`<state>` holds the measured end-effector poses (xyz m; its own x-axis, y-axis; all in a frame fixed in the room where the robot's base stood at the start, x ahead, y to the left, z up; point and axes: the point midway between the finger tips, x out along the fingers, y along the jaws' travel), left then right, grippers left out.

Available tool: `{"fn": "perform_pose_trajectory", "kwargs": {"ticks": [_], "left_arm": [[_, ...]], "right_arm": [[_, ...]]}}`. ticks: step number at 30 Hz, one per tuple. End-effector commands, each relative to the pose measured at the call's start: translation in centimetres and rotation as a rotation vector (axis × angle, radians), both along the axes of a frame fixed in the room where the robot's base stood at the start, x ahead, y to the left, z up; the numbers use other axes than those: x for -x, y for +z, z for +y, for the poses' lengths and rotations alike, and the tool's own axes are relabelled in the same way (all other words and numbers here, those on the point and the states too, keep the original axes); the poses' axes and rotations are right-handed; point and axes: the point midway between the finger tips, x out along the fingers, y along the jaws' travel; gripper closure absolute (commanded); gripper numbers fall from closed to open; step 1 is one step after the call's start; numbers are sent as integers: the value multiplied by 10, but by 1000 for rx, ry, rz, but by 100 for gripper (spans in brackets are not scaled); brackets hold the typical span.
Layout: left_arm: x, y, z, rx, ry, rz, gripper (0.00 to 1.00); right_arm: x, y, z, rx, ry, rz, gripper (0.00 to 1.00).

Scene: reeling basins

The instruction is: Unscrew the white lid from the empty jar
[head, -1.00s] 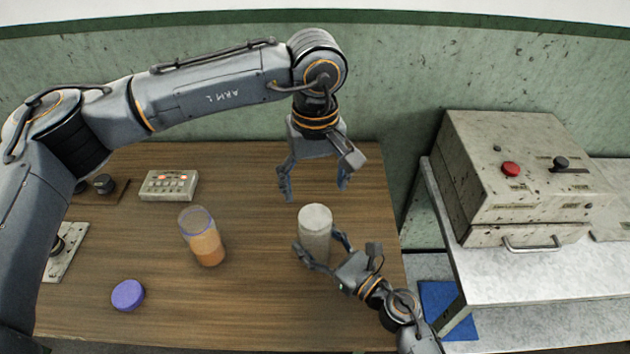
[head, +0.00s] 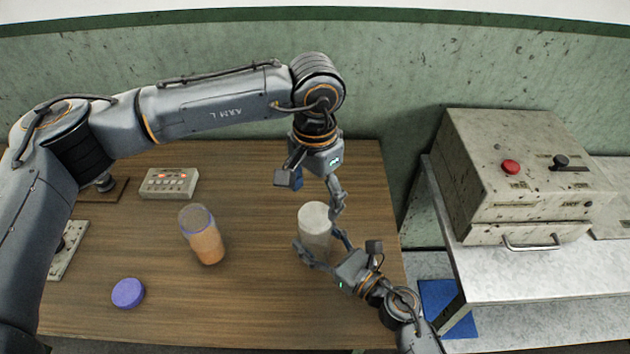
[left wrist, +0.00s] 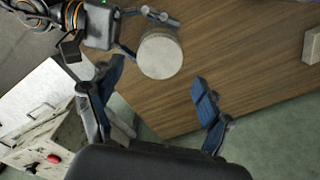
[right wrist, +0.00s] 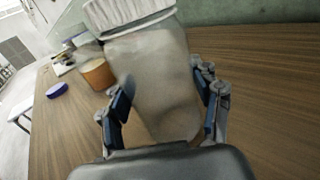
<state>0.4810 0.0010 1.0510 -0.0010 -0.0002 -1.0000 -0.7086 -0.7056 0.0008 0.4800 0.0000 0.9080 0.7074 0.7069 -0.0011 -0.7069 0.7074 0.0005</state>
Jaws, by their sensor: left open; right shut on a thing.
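The empty jar (head: 316,242) stands upright on the wooden table, greyish and see-through, with the white lid (head: 314,213) on its top. In the right wrist view the jar (right wrist: 155,80) fills the space between the fingers, and the ribbed lid (right wrist: 125,12) sits on it. My right gripper (head: 322,250) is shut on the jar's body from the lower right. My left gripper (head: 318,196) is open and empty above and behind the lid, pointing down. In the left wrist view the lid (left wrist: 160,55) shows beyond the open fingers, apart from them.
An orange-filled jar (head: 206,246) stands to the left, with a purple lid (head: 128,293) lying near it. A keypad box (head: 169,184) is at the back left. A grey machine (head: 520,170) with a red button stands on the right bench. The table's front middle is clear.

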Motion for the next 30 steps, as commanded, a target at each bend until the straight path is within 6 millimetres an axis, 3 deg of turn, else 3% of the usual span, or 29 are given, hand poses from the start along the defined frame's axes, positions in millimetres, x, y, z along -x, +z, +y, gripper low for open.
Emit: {"fn": "perform_pose_trajectory", "kwargs": {"ticks": [3,9,20,28,30], "left_arm": [[1,-20,0,-1,1,2,22],[0,-41,0,1,2,1,22],[0,-47,0,0,2,-1,22],[0,-47,0,0,2,-1,75],[0,-47,0,0,2,-1,79]], "right_arm": [[0,0,0,0,0,0,100],[0,0,0,0,0,0,100],[0,0,0,0,0,0,100],[0,0,0,0,0,0,100],[0,0,0,0,0,0,100]]}}
